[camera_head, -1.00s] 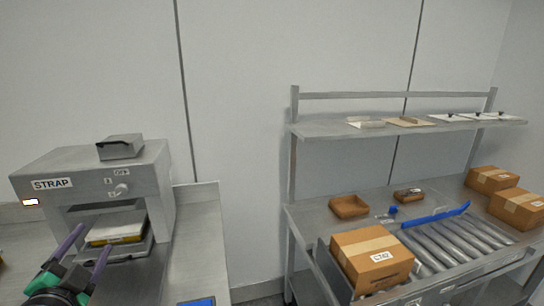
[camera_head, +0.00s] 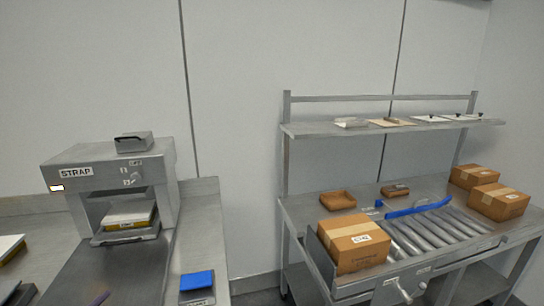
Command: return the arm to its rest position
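My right gripper is not in view.
A blue-topped device (camera_head: 198,281) lies on the bench right of the machine. Another white-topped stack (camera_head: 10,245) is at the left edge. Across a gap, a shelved bench (camera_head: 300,212) holds cartons, a large carton (camera_head: 352,245) and rollers (camera_head: 430,232).

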